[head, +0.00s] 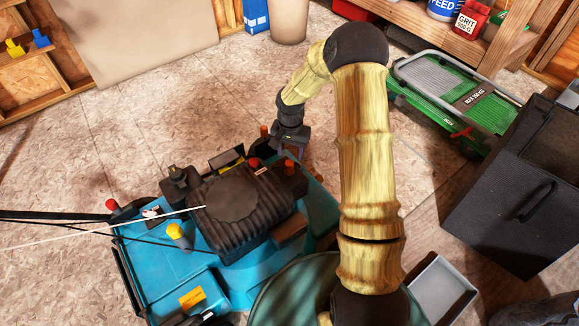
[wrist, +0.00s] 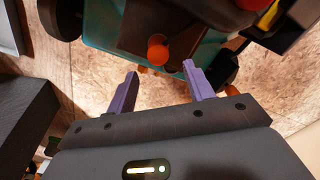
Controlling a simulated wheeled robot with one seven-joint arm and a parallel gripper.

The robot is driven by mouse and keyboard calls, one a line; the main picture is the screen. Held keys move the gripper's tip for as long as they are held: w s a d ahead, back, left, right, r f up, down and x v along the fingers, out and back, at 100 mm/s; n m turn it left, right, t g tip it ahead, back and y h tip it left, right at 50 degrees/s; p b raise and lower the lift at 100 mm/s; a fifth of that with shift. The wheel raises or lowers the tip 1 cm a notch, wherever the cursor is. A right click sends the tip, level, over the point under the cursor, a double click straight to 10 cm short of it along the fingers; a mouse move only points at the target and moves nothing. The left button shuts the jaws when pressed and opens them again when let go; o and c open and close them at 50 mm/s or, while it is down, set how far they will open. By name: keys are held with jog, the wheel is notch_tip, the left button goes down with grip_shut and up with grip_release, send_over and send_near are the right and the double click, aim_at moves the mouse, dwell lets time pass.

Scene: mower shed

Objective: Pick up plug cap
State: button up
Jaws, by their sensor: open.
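A blue mower (head: 325,208) with a dark ribbed engine (head: 235,205) stands on the floor. An orange cap-like part (head: 289,168) sits at the engine's corner; I cannot tell for sure that it is the plug cap. Another orange part (head: 264,130) and a red cap (head: 253,163) are close by. My gripper (head: 290,143) is beside the mower's far edge. In the wrist view, my gripper (wrist: 160,69) has its two purple fingers apart, with nothing held. A round orange end (wrist: 157,52) shows beyond and between the fingertips, apart from them.
A black open box (head: 520,190) and a green machine (head: 470,100) stand at the right. A wooden shelf (head: 440,25) holds tubs at the top right. A grey tray (head: 440,290) lies near my base.

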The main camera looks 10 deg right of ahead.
aim_at(290, 161)
jog(key=shift+f, duration=0.1)
jog(key=f+b, duration=0.4)
jog(key=f, duration=0.1)
jog(key=shift+s+a, duration=0.15)
jog(key=shift+s, duration=0.2)
grip_shut()
dwell(0.3)
